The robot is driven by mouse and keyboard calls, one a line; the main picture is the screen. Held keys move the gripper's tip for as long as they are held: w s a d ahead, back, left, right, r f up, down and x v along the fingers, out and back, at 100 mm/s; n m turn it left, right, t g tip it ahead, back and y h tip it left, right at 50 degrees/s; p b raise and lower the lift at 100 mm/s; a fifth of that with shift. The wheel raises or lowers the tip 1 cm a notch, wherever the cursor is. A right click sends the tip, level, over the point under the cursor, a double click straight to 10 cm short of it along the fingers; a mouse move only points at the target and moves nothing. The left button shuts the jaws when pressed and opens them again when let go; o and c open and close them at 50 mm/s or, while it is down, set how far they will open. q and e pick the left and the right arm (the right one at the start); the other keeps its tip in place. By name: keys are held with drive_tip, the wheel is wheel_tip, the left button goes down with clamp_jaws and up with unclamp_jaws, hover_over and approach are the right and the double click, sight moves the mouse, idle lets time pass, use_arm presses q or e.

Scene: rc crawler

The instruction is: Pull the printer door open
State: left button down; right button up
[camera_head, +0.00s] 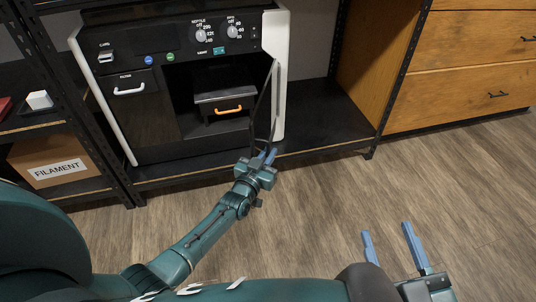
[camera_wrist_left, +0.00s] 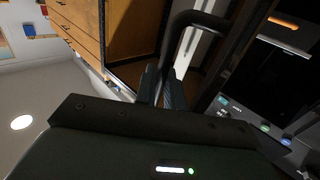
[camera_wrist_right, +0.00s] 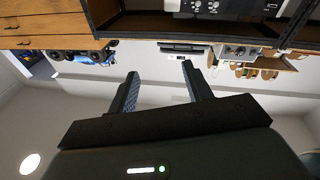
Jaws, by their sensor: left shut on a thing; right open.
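The printer (camera_head: 128,62) stands on a low black shelf. Its door (camera_head: 265,93) shows as a thin dark panel, almost edge-on, swung out from the right side. The interior is exposed, with a small grey unit with an orange handle (camera_head: 228,109) inside. My left gripper (camera_head: 268,156) is at the door's free edge, shut on the black curved door handle (camera_wrist_left: 178,38), which passes between its fingers (camera_wrist_left: 163,85) in the left wrist view. My right gripper (camera_head: 389,238) is open and empty over the floor, away from the printer; its spread fingers (camera_wrist_right: 160,78) show in the right wrist view.
A wooden drawer cabinet (camera_head: 465,75) stands at the right. A cardboard FILAMENT box (camera_head: 58,165) and a white block (camera_head: 39,100) sit on the left rack. The wood floor (camera_head: 330,195) in front of the printer is clear except for my arms.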

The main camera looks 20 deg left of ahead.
use_arm(q)
drive_tip(key=c, duration=1.9)
unclamp_jaws()
use_arm(e)
drive_tip(key=shift+r, duration=0.1)
drive_tip(key=shift+r, duration=0.1)
use_arm(q)
drive_tip(key=shift+s, duration=0.3)
drive_tip(key=s+p, duration=0.1)
drive_tip(key=s, duration=0.3)
drive_tip(key=s+a+p, duration=0.1)
drive_tip(key=s+p, duration=0.1)
drive_tip(key=s, duration=0.2)
drive_tip(key=s+p, duration=0.1)
drive_tip(key=s, duration=0.3)
drive_tip(key=shift+s+a, duration=0.3)
use_arm(e)
drive_tip(key=m+g+h, duration=0.1)
drive_tip(key=d+g+h, duration=0.1)
drive_tip(key=shift+w+d+f+m+h, duration=0.1)
drive_tip(key=shift+d+f+m+h, duration=0.1)
drive_tip(key=shift+d+m+h, duration=0.15)
